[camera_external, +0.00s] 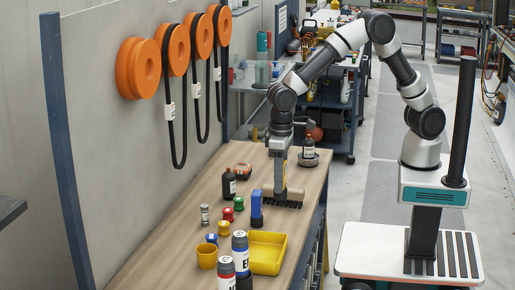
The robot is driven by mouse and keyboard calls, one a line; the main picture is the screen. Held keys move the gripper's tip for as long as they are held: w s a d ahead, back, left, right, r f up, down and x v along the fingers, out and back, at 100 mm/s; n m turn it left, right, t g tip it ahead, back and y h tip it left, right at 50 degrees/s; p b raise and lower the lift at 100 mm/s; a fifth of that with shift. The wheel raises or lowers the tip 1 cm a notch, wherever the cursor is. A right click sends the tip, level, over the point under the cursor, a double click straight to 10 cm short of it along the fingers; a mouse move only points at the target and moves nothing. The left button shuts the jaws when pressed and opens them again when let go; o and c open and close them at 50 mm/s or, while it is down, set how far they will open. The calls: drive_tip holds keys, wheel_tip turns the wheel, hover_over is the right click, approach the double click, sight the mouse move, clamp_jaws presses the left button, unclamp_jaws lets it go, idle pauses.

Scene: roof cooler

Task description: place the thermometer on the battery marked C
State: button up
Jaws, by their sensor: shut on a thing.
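My gripper (279,150) points down over the far part of the wooden bench. It is shut on a slim grey and yellow upright thing (279,174), which may be the thermometer; its shape is too small to be sure. The lower end of this thing is close to a dark-bristled brush (283,199), and I cannot tell whether they touch. A small grey cylinder (205,215) stands at the left. I cannot read a C on any of them.
The wooden bench (172,236) also holds a dark bottle (229,184), an orange device (242,171), small coloured jars (227,214), a blue upright thing (256,208), a yellow cup (206,256) and a yellow tray (267,253). Another bottle (308,148) stands at the far right.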

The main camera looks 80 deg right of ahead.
wheel_tip(320, 180, up, 8)
drive_tip(key=shift+f, duration=0.15)
drive_tip(key=w+d, duration=0.9)
drive_tip(key=w, duration=0.3)
hover_over(243, 166)
wheel_tip(243, 166, down, 11)
drive_tip(key=shift+f+p, duration=0.5)
drive_tip(key=shift+f, duration=1.8)
drive_tip(key=o, duration=0.8)
drive_tip(key=shift+f, duration=0.1)
drive_tip(key=o, duration=0.4)
drive_tip(key=shift+o, duration=0.2)
